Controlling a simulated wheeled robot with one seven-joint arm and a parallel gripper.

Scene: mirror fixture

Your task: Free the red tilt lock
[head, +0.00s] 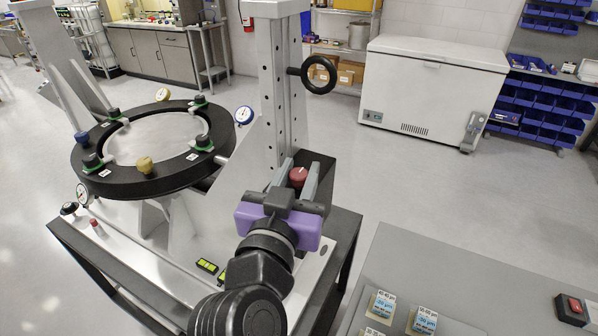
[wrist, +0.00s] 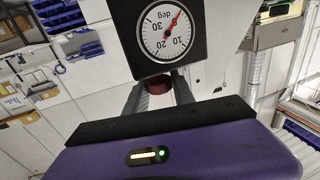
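The red tilt lock (head: 298,177) is a round red knob by the dark block at the foot of the metal upright. It also shows in the wrist view (wrist: 182,90), below a square black gauge. My gripper (head: 297,172) has a purple body and two grey fingers. The fingers stand apart, one on each side of the red knob in the head view.
The tilt gauge (wrist: 166,27) has a white degree dial with a red needle. A black handwheel (head: 319,74) juts from the upright (head: 278,90). The black mirror ring (head: 130,185) with clamps and dials is at left. A grey bench (head: 430,270) is at lower right.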

